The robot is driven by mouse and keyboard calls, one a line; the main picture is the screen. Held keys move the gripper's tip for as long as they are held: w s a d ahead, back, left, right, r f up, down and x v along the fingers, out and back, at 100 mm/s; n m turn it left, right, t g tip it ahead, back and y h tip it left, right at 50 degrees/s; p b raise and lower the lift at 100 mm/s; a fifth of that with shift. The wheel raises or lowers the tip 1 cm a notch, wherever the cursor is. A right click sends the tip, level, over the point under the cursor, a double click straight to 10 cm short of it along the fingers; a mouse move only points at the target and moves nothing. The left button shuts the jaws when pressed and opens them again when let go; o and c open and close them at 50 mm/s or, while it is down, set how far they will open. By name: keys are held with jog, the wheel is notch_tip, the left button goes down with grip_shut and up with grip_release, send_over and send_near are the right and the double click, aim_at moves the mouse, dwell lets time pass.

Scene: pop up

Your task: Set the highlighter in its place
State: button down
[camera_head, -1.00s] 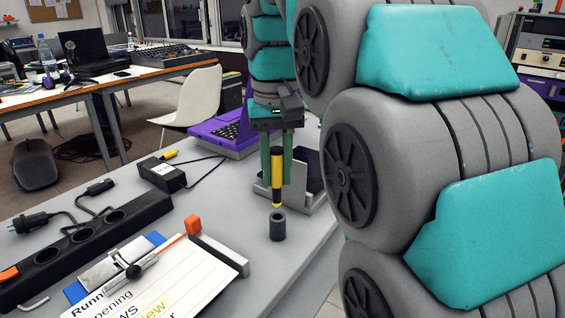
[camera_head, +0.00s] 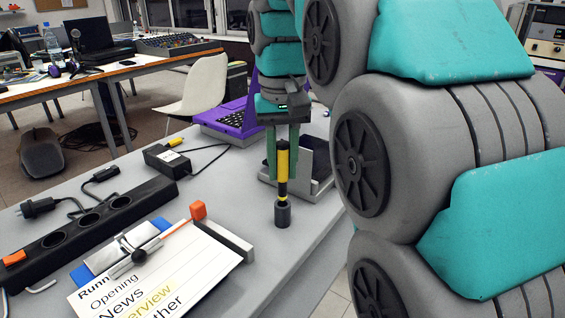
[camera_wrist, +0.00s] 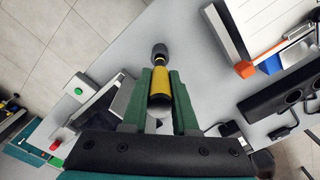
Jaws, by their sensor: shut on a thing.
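The highlighter (camera_head: 283,160) is yellow with a black section and held upright. My gripper (camera_head: 283,172), with green fingers, is shut on it. A small dark grey cylindrical holder (camera_head: 282,214) stands on the table directly below. The highlighter's lower end is at the holder's mouth; I cannot tell whether it is slightly inside or just above. The wrist view shows the highlighter (camera_wrist: 160,88) between the fingers (camera_wrist: 160,76), with the holder (camera_wrist: 159,52) just beyond and in line with it.
A black power strip (camera_head: 90,225), an adapter (camera_head: 167,159) and a clipboard with paper (camera_head: 170,275) lie to the left. The table around the holder is clear.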

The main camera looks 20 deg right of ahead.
aim_at(283, 179)
jog(key=shift+f+b, duration=0.65)
jog(key=shift+f, duration=0.85)
jog(key=shift+f, duration=0.35)
jog(key=shift+f+b, duration=0.5)
jog(key=shift+f, duration=0.4)
jog(key=c, duration=0.6)
grip_release()
jog(key=shift+r, duration=0.1)
